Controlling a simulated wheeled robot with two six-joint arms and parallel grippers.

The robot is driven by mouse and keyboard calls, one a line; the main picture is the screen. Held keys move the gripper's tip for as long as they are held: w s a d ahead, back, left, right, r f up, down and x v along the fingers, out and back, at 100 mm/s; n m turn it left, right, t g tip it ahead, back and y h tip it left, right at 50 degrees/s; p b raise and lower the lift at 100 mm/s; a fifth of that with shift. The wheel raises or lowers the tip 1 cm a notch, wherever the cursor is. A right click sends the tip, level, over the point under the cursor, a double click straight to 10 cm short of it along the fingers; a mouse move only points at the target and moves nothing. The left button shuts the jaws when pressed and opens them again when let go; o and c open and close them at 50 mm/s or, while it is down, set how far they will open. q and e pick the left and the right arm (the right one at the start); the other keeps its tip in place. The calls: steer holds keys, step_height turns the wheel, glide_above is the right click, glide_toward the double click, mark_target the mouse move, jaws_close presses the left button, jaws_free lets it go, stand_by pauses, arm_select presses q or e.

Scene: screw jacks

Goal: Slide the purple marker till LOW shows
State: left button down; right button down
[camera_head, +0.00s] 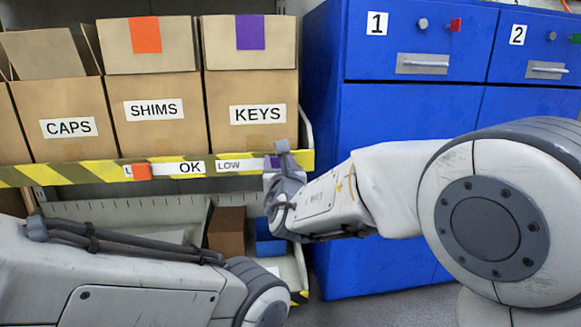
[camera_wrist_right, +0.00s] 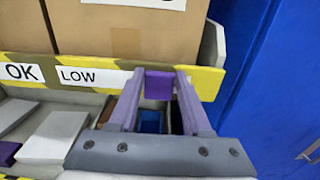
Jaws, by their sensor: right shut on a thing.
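The purple marker (camera_wrist_right: 159,86) sits on the front of the yellow-and-black shelf rail (camera_wrist_right: 208,78), to the right of the LOW label (camera_wrist_right: 92,76). LOW is uncovered and readable, also in the head view (camera_head: 229,165). My right gripper (camera_wrist_right: 159,74) is shut on the marker, one finger on each side. In the head view my right gripper (camera_head: 283,166) is at the rail's right end, and a bit of the purple marker (camera_head: 274,161) shows there. My left arm crosses the lower left, but its gripper is out of view.
Boxes labelled CAPS (camera_head: 68,128), SHIMS (camera_head: 153,110) and KEYS (camera_head: 257,114) stand above the rail. An orange marker (camera_head: 141,171) is on the rail left of the OK label (camera_head: 191,167). Blue cabinets (camera_head: 400,125) stand close on the right. A lower shelf holds bins.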

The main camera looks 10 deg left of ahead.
steer(key=shift+d+f, duration=0.1)
steer(key=shift+d, duration=0.05)
steer(key=shift+c, duration=1.6)
jaws_free()
steer(key=shift+d, duration=0.15)
steer(key=shift+s, duration=0.4)
steer(key=p+v, duration=0.3)
steer(key=v, duration=0.6)
steer(key=shift+s, duration=0.35)
